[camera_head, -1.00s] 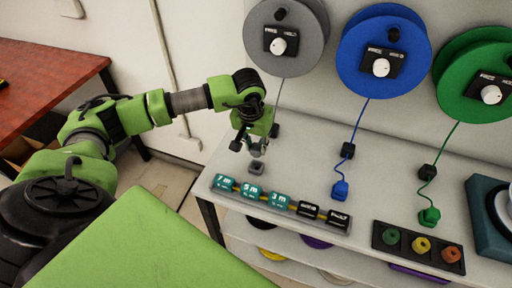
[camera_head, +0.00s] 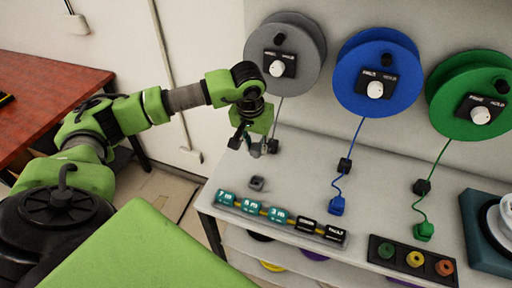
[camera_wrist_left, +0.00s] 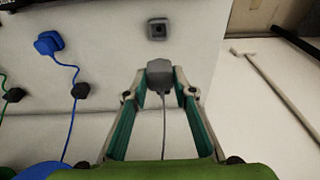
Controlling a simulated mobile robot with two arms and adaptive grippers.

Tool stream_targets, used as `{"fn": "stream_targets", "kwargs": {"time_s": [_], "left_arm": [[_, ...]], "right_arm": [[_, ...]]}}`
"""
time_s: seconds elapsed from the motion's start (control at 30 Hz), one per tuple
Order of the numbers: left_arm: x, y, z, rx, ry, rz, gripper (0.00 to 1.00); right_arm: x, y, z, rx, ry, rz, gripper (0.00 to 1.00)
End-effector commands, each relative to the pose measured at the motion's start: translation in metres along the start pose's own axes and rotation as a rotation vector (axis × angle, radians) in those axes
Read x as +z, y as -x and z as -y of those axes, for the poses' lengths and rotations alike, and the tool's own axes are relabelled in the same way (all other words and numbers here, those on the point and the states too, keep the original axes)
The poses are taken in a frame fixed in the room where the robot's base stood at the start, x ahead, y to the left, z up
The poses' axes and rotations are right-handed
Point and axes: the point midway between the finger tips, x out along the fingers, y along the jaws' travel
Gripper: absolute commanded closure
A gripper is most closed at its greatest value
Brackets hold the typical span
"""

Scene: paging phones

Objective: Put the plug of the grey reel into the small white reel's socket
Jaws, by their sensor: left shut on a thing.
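My left gripper (camera_head: 254,148) is shut on the grey plug (camera_wrist_left: 160,73), at the end of the grey reel's cord. In the left wrist view the fingertips clasp the plug from both sides, with the cord trailing back between the fingers. The grey reel (camera_head: 305,73) hangs on the wall. A small grey socket block (camera_head: 257,183) lies on the white table below the gripper. In the left wrist view the socket block (camera_wrist_left: 157,28) is just beyond the plug and apart from it. I cannot make out a small white reel. My right gripper is out of view.
Blue (camera_head: 350,75) and green (camera_head: 445,110) reels hang to the right, their cords and plugs reaching the table. A row of labelled blocks (camera_head: 278,216) lies at the front edge. A tray of coloured knobs (camera_head: 376,250) and a blue stand (camera_head: 482,225) are farther right.

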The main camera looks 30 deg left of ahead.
Motion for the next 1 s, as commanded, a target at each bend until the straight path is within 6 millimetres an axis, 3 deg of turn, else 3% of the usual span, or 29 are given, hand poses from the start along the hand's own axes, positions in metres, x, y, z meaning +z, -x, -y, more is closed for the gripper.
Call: {"fn": "stream_targets", "kwargs": {"time_s": [1.0], "left_arm": [[-0.017, 0.080, 0.000, 0.001, 0.000, -0.002, 0.91]], "right_arm": [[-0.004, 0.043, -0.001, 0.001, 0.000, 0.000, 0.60]]}}
